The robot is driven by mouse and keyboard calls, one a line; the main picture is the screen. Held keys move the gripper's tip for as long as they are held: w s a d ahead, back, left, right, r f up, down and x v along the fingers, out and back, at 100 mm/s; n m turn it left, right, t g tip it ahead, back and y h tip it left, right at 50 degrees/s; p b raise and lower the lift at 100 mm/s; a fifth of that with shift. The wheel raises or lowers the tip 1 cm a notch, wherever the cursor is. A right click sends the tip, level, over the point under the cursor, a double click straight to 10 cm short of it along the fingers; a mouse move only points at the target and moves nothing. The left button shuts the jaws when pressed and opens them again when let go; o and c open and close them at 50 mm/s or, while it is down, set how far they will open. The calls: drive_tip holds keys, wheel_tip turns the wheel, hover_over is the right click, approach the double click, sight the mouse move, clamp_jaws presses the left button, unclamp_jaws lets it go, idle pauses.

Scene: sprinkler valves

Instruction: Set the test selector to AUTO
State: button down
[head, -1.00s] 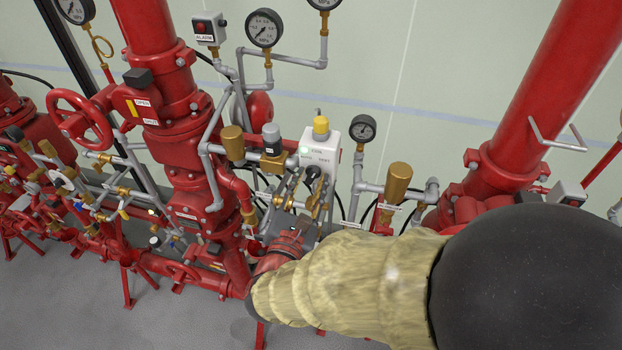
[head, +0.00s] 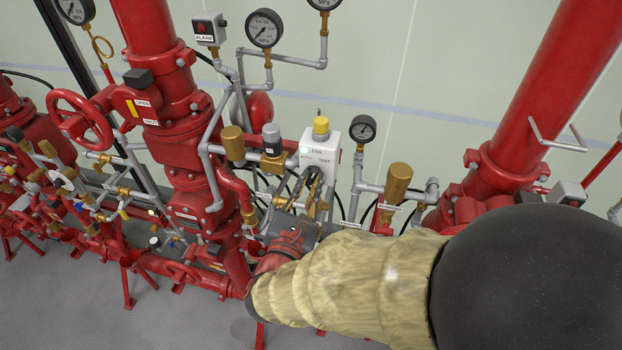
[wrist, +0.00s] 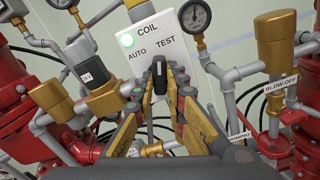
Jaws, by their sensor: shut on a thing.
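The white selector box (head: 330,148) is at the centre of the head view and at the top of the wrist view (wrist: 168,28). It carries COIL, AUTO and TEST labels and a lit green lamp (wrist: 127,40). The black test selector knob (wrist: 160,76) is below the labels. Its upper end stands nearly upright in the wrist view, closer to TEST than to AUTO. My gripper (wrist: 161,86) is shut on the knob, one finger on each side. In the head view my gripper (head: 315,184) is at the box's lower front and largely hides the knob.
A brass cylinder (wrist: 288,42) and pressure gauge (wrist: 195,17) stand right of the box. Another brass cylinder (wrist: 50,98) and grey pipes lie left. A red riser (head: 178,140) and red pipe (head: 555,80) flank the area. Pipework crowds the space below the box.

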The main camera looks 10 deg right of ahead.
drive_tip(key=shift+r+n+p, duration=0.1)
drive_tip(key=shift+n+p, duration=0.4)
drive_tip(key=shift+p, duration=0.3)
drive_tip(key=shift+n+p, duration=0.8)
drive_tip(key=shift+p, duration=0.05)
drive_tip(key=shift+n+p, duration=0.4)
